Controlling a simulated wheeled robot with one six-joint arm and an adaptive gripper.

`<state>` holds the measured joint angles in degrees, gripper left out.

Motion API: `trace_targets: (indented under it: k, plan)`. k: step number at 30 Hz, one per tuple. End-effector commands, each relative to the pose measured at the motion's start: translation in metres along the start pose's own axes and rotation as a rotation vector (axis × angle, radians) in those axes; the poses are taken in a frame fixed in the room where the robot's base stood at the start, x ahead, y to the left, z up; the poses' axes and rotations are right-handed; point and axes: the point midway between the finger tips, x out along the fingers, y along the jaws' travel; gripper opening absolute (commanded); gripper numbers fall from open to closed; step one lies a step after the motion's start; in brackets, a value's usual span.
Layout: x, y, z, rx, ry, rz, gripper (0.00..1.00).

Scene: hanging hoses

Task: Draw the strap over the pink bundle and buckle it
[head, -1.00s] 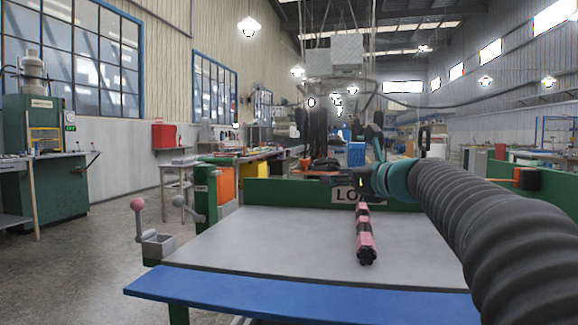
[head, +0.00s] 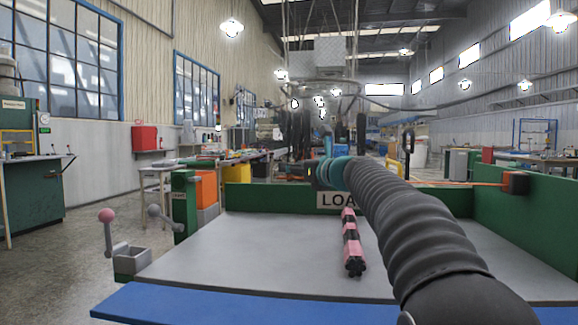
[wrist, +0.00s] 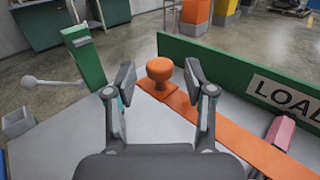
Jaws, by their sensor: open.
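The pink bundle (head: 350,236) with black bands lies lengthwise on the grey bed, and its end shows at the right of the wrist view (wrist: 281,131). The orange strap (wrist: 235,145) runs from lower right to an upright orange knob (wrist: 160,72) in the wrist view. The knob appears between my fingertips, with space on both sides. My gripper (wrist: 159,85) is open, left of the bundle. In the head view my arm largely hides it. I cannot tell whether the strap touches the bundle. A green post (wrist: 84,55), possibly the buckle, stands to the left.
A green wall with a LOAD sign (head: 336,200) closes the bed's far side. A lever with a pink ball (head: 106,216) stands at the left. The left part of the bed is clear.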

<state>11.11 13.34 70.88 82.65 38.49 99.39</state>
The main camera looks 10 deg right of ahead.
Motion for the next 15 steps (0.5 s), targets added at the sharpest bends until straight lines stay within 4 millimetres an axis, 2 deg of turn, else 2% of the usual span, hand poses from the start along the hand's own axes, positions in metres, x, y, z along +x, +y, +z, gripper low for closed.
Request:
trace_targets:
  k: [6, 15]
  plan:
    - [0.022, 0.0, 0.0, 0.0, 0.0, 0.0, 0.54]
    - [0.027, 0.0, 0.0, -0.001, -0.001, 0.0, 0.54]
